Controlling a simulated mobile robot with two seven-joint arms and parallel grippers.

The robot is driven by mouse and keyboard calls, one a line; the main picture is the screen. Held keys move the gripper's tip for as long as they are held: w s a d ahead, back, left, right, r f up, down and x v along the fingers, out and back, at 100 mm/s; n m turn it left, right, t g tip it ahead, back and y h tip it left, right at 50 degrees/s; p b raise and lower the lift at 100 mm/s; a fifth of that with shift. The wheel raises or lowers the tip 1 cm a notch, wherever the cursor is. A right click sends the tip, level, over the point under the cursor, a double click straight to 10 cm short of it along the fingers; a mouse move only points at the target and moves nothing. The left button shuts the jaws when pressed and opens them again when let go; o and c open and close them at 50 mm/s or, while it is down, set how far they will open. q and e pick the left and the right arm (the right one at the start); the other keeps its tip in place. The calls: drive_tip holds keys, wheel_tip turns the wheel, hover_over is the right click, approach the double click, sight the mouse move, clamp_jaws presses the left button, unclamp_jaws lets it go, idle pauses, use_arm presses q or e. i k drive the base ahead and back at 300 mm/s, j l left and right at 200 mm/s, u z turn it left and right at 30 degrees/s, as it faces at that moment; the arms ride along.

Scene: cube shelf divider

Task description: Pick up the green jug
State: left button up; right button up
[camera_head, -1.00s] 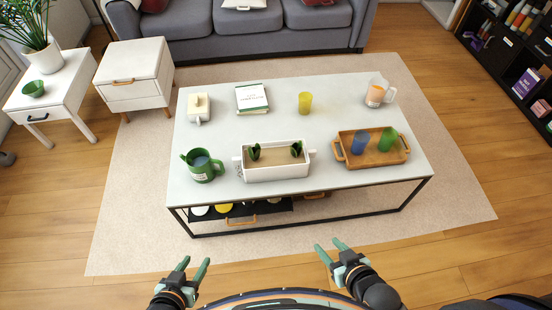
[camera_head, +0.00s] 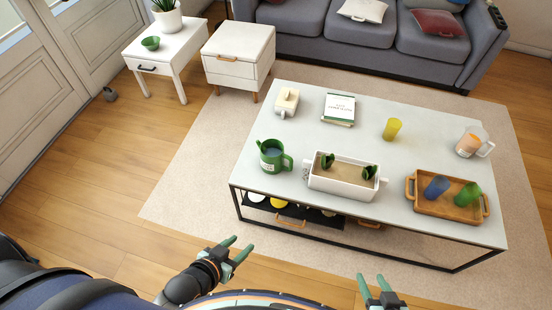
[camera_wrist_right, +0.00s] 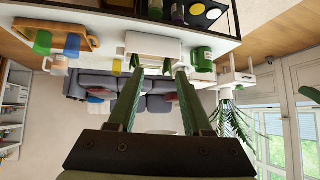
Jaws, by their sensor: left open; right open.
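The green jug (camera_head: 271,156) stands upright on the left front corner of the coffee table, its handle toward the right and its spout toward the left. It also shows upside down in the right wrist view (camera_wrist_right: 202,58). My left gripper (camera_head: 236,247) is open and empty, in front of the table and below the jug in the picture. My right gripper (camera_head: 377,286) is open and empty, further right in front of the table. Its two fingers (camera_wrist_right: 155,95) show apart in the right wrist view, with nothing between them.
On the coffee table (camera_head: 300,130) a white box (camera_head: 345,184) stands right of the jug. A wooden tray (camera_head: 449,207) holds a blue and a green cup. A book (camera_head: 339,108), yellow cup (camera_head: 393,129) and orange-and-clear jug (camera_head: 471,142) stand further back. The floor left of the table is free.

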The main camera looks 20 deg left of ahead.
sight(274, 158)
drive_tip(key=i+j+z, duration=0.1)
drive_tip(key=j, duration=0.3)
drive_tip(key=i+j+z, duration=0.1)
drive_tip(key=j, duration=0.25)
drive_tip(key=i+j, duration=0.25)
drive_tip(key=j, duration=0.2)
drive_tip(key=i+j+z, duration=0.15)
drive_tip(key=j, duration=0.2)
